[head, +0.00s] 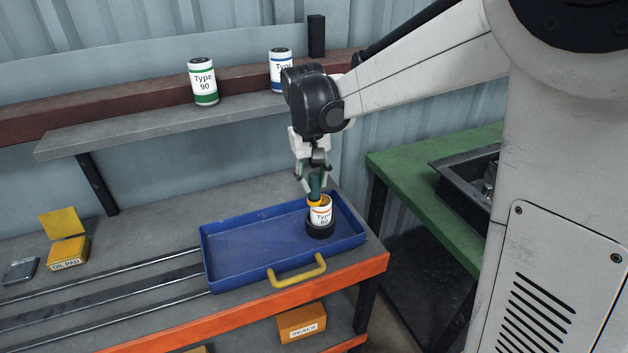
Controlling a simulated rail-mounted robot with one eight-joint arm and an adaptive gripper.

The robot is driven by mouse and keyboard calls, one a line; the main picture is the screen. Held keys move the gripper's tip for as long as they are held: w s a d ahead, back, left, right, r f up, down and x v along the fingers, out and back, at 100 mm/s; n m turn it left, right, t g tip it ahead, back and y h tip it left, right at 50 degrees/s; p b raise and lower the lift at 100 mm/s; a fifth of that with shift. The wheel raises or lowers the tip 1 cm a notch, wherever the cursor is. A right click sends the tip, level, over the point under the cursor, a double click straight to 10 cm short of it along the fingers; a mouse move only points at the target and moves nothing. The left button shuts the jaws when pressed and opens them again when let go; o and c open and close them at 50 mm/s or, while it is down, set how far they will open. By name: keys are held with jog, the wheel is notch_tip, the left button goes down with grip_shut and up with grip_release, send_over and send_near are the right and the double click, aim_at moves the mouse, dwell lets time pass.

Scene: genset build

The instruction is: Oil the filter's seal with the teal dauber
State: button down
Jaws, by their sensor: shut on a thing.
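The filter (320,214) is a white can with an orange band, marked "Type 60". It stands upright in a black ring-shaped holder (320,231) at the right end of the blue tray (240,247). My gripper (315,185) is right above the filter, pointing down, shut on the teal dauber (315,184). The dauber's lower end, yellow-orange, is at the filter's top; I cannot tell whether it touches. The seal on top of the filter is hidden or too small to make out.
A yellow oil pad box (68,252) with its lid up stands at the bench's left. Green (203,82) and blue (281,69) "Type" cans stand on the shelf above. A yellow handle (297,271) fronts the tray. A green table (425,185) with a dark bin is at right.

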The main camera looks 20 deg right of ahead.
jog(key=shift+w+d, duration=0.15)
jog(key=shift+d, duration=1.7)
jog(key=shift+a+b, duration=0.4)
jog(key=shift+a, duration=0.6)
jog(key=shift+s+a+r, duration=0.1)
jog(key=shift+s+a, duration=0.1)
jog(key=shift+a, duration=0.85)
jog(key=shift+w+d+f+b, duration=0.15)
jog(key=shift+d+b, duration=0.25)
jog(key=shift+d, duration=1.7)
notch_tip(320, 180, up, 7)
jog(key=p, duration=0.4)
